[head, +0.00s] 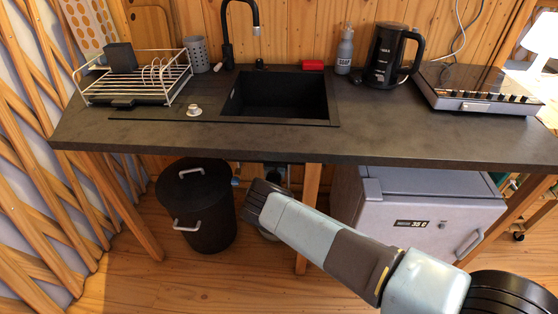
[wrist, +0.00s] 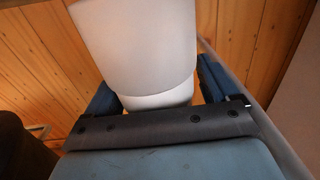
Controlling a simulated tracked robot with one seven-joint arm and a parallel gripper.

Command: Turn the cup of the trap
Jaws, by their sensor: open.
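The cup of the trap (wrist: 140,45) is a smooth white-grey cylinder with a narrower white section (wrist: 160,101) at its near end. It fills the upper middle of the wrist view. My gripper (wrist: 158,85) is open, with one blue finger on each side of the cup. I cannot tell whether either finger touches it. In the head view my gripper (head: 262,200) is under the worktop below the sink (head: 277,95). The trap is mostly hidden there by my arm and the counter edge.
A black lidded bin (head: 200,215) stands left of my gripper. A wooden table leg (head: 309,205) is close on its right, with a grey fridge box (head: 420,215) beyond. The worktop (head: 400,125) overhangs my arm. The floor in front is clear.

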